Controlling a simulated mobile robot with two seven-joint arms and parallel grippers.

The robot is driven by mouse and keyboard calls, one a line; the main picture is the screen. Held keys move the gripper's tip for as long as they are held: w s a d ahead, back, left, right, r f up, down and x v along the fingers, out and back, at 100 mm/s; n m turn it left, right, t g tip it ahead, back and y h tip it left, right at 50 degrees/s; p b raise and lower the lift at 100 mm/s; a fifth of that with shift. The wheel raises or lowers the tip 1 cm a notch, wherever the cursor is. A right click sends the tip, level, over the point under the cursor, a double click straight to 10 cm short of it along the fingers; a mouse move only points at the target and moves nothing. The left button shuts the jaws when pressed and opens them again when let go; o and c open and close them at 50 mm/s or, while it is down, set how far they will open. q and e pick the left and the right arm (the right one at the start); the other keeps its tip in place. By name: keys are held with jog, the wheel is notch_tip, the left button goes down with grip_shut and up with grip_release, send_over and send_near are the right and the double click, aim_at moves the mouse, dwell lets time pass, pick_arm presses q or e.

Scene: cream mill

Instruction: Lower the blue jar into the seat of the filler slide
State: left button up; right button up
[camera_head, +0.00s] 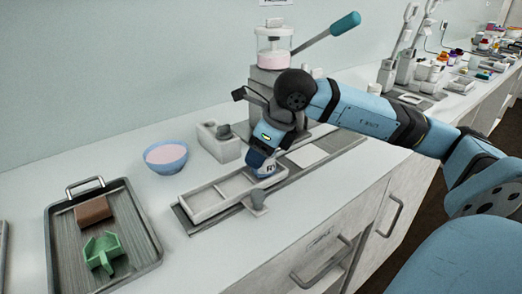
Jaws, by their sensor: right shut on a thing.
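The blue jar (263,168), with a pale "R1" label, is at the right end of the filler slide (207,206), a long pale frame with compartments on a dark rail. My right gripper (265,150) reaches down from above and is shut on the jar. The gripper and wrist cover the jar's top, and the slide's edge is close below it. I cannot tell whether the jar's base touches the seat or hangs just above it. My left gripper is not in view.
The filler (273,62) with a teal-handled lever stands behind my wrist. A blue bowl of pink cream (166,156) and a pale block (219,142) stand behind the slide. A tray (146,236) with brown and green pieces is at the left. A small post (257,200) stands at the slide's front.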

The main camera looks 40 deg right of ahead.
pick_arm(q)
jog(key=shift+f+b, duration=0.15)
jog(key=shift+b, duration=0.15)
pick_arm(e)
jog(key=shift+f, duration=0.25)
dwell(0.4)
